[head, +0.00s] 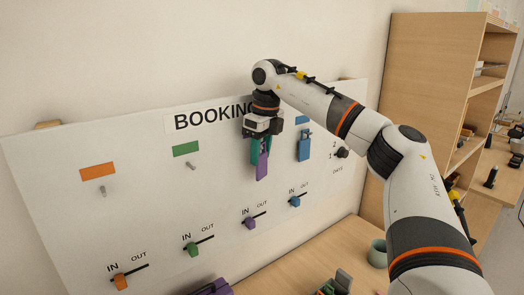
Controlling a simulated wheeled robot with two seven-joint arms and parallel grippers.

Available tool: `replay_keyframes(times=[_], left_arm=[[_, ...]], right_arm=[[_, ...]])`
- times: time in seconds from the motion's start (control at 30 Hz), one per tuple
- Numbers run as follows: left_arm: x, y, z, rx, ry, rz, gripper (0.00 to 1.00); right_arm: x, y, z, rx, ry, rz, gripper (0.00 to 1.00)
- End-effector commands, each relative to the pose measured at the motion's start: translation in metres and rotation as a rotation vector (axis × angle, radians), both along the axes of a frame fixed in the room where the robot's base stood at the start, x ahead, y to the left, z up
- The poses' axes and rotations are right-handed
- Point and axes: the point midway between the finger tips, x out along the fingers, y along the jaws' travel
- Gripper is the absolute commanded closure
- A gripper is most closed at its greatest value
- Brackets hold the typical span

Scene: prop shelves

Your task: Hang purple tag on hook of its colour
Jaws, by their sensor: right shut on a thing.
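The purple tag (262,167) hangs down from my right gripper (260,148), whose teal fingers are shut on its upper part. Both are in front of the white board (60,190), below its "BOOKING" heading. The arm and gripper hide the spot between the green and blue labels, so I see no purple label or hook there. I cannot tell whether the tag touches a hook. A blue tag (304,148) hangs under the blue label (302,119). My left gripper is not in view.
The orange label (98,171) has a bare hook (102,191), as has the green label (186,149). Sliders in orange (120,282), green (192,249), purple (249,223) and blue (295,201) line the lower board. A green cup (377,253) stands on the table; wooden shelves (425,100) rise at right.

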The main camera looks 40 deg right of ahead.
Motion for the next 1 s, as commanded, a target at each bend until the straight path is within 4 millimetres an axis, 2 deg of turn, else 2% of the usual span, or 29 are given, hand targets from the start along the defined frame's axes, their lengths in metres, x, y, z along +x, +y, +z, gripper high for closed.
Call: replay_keyframes(times=[0.27,1.0], left_arm=[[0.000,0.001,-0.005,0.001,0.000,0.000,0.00],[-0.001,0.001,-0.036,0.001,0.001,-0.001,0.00]], right_arm=[[-0.005,0.000,-0.002,0.001,0.000,0.000,0.78],[-0.063,0.007,-0.001,0.001,-0.002,0.000,0.78]])
